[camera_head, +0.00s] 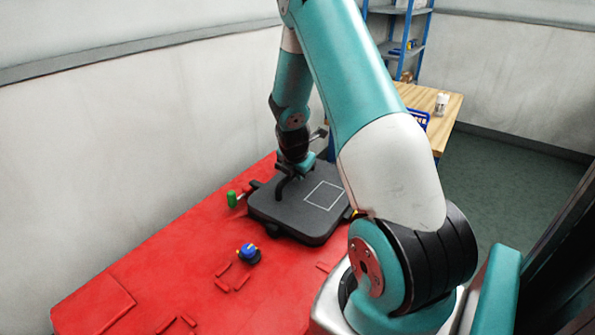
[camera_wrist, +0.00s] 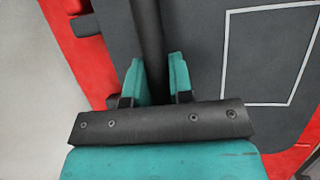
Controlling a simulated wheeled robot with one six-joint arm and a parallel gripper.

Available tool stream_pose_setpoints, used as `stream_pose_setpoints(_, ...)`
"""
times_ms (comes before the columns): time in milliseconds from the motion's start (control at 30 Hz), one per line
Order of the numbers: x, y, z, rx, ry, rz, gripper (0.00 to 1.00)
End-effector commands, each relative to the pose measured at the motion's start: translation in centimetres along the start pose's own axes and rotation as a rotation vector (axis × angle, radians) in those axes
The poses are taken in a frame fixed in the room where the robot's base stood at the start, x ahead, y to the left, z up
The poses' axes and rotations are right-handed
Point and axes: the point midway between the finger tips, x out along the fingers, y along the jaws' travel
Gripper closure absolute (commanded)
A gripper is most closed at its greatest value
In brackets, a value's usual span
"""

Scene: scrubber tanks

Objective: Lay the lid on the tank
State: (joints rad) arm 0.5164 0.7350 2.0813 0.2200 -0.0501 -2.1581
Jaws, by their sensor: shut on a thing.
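The lid is a dark grey slab (camera_head: 300,222) with rounded corners, tabs at its edges and a white square outline, over the red top (camera_head: 180,265). It also fills much of the wrist view (camera_wrist: 215,50). My gripper (camera_head: 291,172) is above the lid's left part, shut on its black bar handle (camera_head: 281,191). In the wrist view, the teal fingers of my gripper (camera_wrist: 157,74) stand on either side of the bar (camera_wrist: 148,35). The tank opening is not visible. I cannot tell whether the lid touches the red top or hangs just above it.
A green knob (camera_head: 232,199) stands by the lid's left edge. A blue-topped knob (camera_head: 249,253) and several low red ribs are in front. A wooden table (camera_head: 425,97) with a white bottle (camera_head: 442,103) stands behind. A pale wall (camera_head: 120,130) runs along the left.

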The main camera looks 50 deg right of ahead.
Motion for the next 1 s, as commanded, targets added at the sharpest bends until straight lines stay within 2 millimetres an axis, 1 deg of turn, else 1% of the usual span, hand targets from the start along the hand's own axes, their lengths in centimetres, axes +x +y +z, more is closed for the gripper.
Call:
stream_pose_setpoints(200, -0.05, 0.07, 0.06, 0.000, -0.002, 0.002, 1.00)
stream_pose_setpoints(233, -0.05, 0.07, 0.07, 0.000, -0.002, 0.002, 0.72)
stream_pose_setpoints(333, -0.05, 0.07, 0.06, 0.000, -0.002, 0.002, 0.49)
stream_pose_setpoints(533, -0.03, 0.05, 0.04, 0.000, -0.001, 0.001, 0.49)
stream_pose_setpoints(633, 0.01, 0.01, -0.02, -0.001, 0.000, 0.000, 0.26)
stream_pose_setpoints(667, 0.01, 0.02, -0.01, -0.001, 0.000, 0.000, 0.24)
stream_pose_setpoints(1000, -0.01, 0.04, 0.01, -0.001, -0.001, 0.001, 0.24)
